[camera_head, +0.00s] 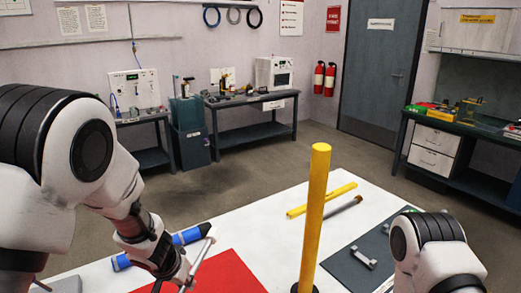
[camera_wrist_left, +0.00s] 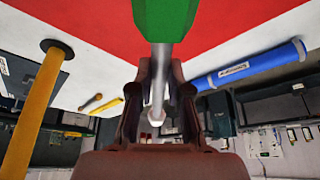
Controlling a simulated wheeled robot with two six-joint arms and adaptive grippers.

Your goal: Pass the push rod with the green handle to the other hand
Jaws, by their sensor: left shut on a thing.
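The push rod's green handle (camera_wrist_left: 167,18) is at the top centre of the left wrist view, and its thin metal shaft (camera_wrist_left: 162,55) runs down between my fingers. My left gripper (camera_wrist_left: 160,88) is shut on this shaft, with the handle beyond the fingers. In the head view the shaft (camera_head: 203,252) rises at a slant from my left gripper (camera_head: 179,274), over the red mat; the handle does not show there. My right arm shows at the lower right of the head view, but its gripper is out of frame.
A tall yellow post (camera_head: 313,210) stands on the white table (camera_head: 265,218) between my arms. A blue tube (camera_head: 187,236) lies behind my left gripper. The red mat (camera_head: 232,272) is below. A yellow tube (camera_head: 335,196) and grey mat (camera_head: 366,249) with metal parts lie right.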

